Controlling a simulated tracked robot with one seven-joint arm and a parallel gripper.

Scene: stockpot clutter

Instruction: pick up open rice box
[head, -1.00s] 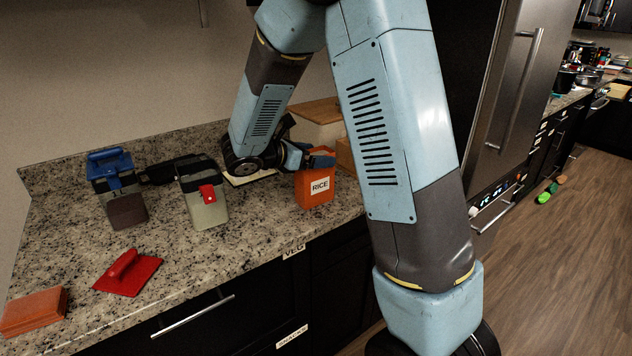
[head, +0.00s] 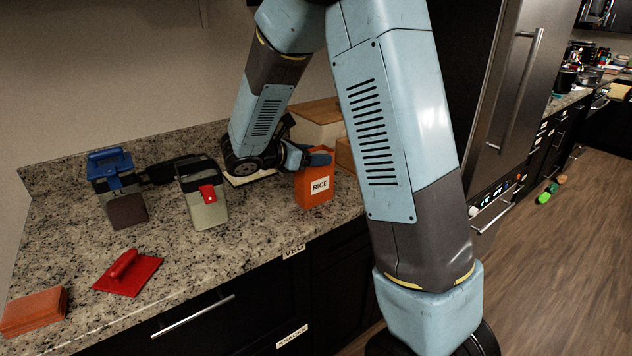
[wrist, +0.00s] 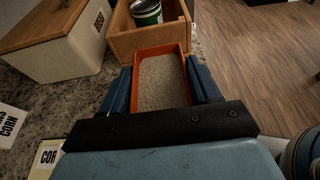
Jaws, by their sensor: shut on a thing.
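The open rice box (head: 318,188) is an orange box with a white RICE label, standing upright near the counter's front right edge in the head view. In the wrist view the rice box (wrist: 162,80) is seen from above, lidless and filled with pale grains. My gripper (head: 308,157) is at the top of the box in the head view. In the wrist view its two blue fingers (wrist: 162,88) lie against the left and right sides of the box, shut on it. I cannot tell whether the box's base is clear of the counter.
A wooden crate (wrist: 150,43) with a green can (wrist: 146,12) stands just beyond the box.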

